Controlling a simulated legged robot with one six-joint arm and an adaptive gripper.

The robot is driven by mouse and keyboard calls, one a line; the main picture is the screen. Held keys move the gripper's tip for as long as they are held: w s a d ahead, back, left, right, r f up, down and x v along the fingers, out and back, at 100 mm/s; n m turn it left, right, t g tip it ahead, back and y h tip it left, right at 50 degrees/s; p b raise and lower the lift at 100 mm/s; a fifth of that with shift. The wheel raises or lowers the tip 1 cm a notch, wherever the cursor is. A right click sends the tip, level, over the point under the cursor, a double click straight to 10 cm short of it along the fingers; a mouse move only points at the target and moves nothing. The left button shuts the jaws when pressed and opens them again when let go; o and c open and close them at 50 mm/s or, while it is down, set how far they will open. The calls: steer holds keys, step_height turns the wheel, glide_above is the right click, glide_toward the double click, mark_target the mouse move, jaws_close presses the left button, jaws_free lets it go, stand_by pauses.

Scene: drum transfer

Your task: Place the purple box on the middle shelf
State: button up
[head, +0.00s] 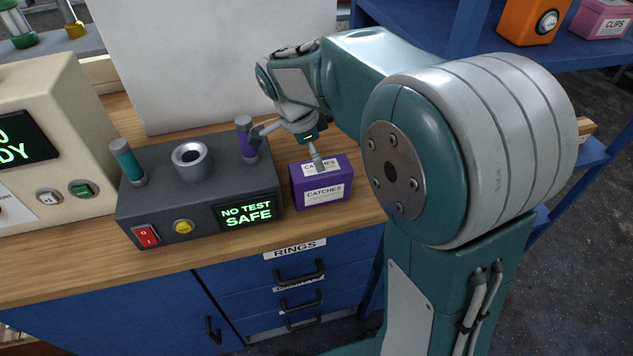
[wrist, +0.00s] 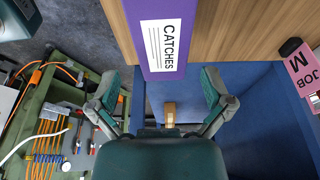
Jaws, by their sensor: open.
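The purple box (head: 322,186), labelled CATCHES, sits upright on the wooden bench right of the grey test unit. My gripper (head: 287,150) is open above and behind the box; one finger overlaps its top in the head view. Whether that finger touches it, I cannot tell. In the wrist view the purple box (wrist: 163,38) lies ahead of the open fingers (wrist: 161,92), with nothing between them. The blue shelf unit stands at the right; a lower blue shelf (head: 594,153) shows partly behind my arm, which hides much of the unit.
The grey test unit (head: 200,190) reads NO TEST SAFE and stands close left of the box. An orange box (head: 530,20) and a pink CLIPS box (head: 602,20) occupy the upper blue shelf (head: 590,52).

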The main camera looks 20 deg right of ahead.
mark_target(319, 174)
steer(key=shift+d+x, duration=0.25)
steer(key=shift+x, duration=0.85)
step_height(319, 174, down, 4)
steer(key=shift+w+f, duration=0.1)
steer(key=shift+w, duration=0.05)
steer(key=shift+f, duration=0.25)
steer(key=shift+d+f, duration=0.1)
steer(key=shift+d, duration=0.5)
steer(key=shift+a+f, duration=0.1)
steer(key=shift+a, duration=0.05)
steer(key=shift+a, duration=0.2)
steer(key=c, duration=1.1)
